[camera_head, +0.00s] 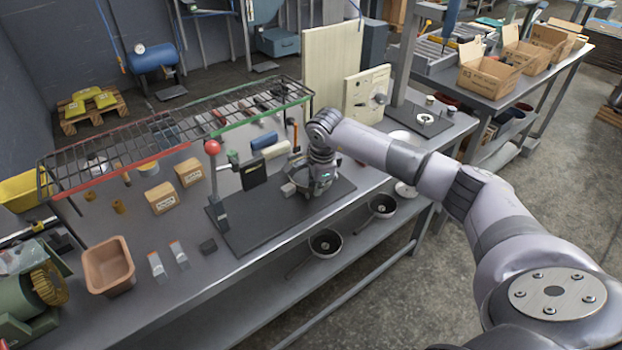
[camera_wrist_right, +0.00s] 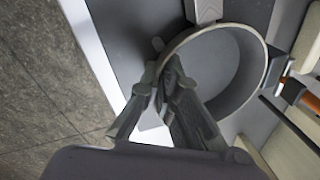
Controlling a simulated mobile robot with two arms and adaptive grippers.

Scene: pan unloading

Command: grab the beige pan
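The beige pan (camera_wrist_right: 243,90) is a round, open vessel that looks pale grey-beige in the right wrist view. It rests on the dark mat of the workbench. In the head view the pan (camera_head: 294,172) is largely hidden behind my right gripper (camera_head: 318,190). In the right wrist view my right gripper (camera_wrist_right: 160,82) has its fingertips close together at the near left of the pan's rim, with the pan wall between them. The exact contact is partly hidden by the fingers. My left gripper is not in view.
A dark stand with a red ball (camera_head: 212,147) is left of the pan. A wire rack (camera_head: 180,130) spans the bench behind it. Small boxes (camera_head: 162,198) and a terracotta tray (camera_head: 108,268) are further left. Two dark pans (camera_head: 325,243) sit on the lower shelf.

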